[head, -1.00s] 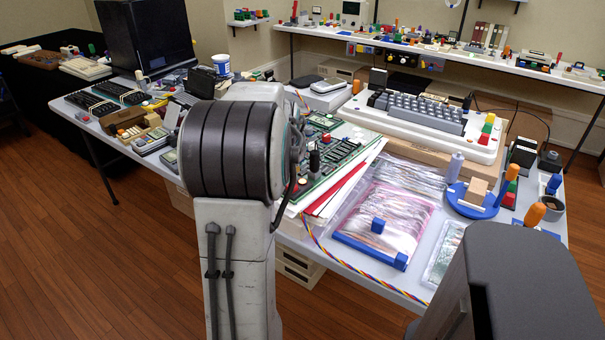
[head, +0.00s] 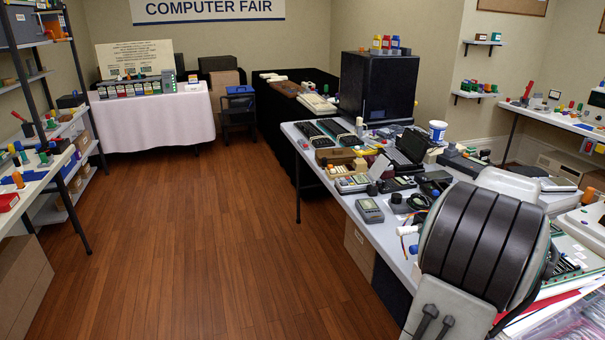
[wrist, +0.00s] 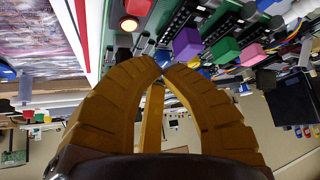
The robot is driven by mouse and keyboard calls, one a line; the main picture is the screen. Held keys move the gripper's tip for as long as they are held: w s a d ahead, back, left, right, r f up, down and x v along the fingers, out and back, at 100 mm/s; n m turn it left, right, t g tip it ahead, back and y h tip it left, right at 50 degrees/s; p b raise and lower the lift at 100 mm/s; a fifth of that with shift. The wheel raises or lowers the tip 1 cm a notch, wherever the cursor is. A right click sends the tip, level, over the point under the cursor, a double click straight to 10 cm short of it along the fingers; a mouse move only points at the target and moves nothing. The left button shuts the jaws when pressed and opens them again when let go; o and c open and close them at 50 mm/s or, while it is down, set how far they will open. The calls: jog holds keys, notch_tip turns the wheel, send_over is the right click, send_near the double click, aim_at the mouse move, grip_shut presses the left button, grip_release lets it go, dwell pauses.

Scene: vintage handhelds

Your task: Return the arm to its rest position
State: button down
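My gripper (wrist: 162,66) shows in the wrist view as ochre ribbed fingers whose tips come together. It is shut, and I see nothing held between the fingers.
Shelving stands at left, and a cloth-covered table (head: 150,120) at the back. The wooden floor (head: 190,250) between is clear.

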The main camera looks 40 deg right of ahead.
jog(key=s+a+f+g+y, duration=0.1)
jog(key=a+f+y, duration=0.25)
jog(key=a, duration=0.55)
jog(key=s+a+f+y, duration=0.1)
jog(key=a+f+y, duration=0.25)
jog(key=a, duration=0.55)
jog(key=w+a+r+n+t+p, duration=0.1)
jog(key=w+a+r+n+p, duration=0.2)
jog(key=a, duration=0.7)
jog(key=w+a+r+n+t+p, duration=0.1)
jog(key=w+a+r+n+p, duration=0.2)
jog(key=a+r+n, duration=0.3)
jog(key=w+a+r+n+p, duration=0.2)
jog(key=a+r+n, duration=0.3)
jog(key=a, duration=1)
jog(key=shift+w+a+n+t+p, duration=0.3)
jog(key=shift+w+n+t+p, duration=0.1)
jog(key=shift+n+p, duration=0.35)
jog(key=shift+d, duration=0.1)
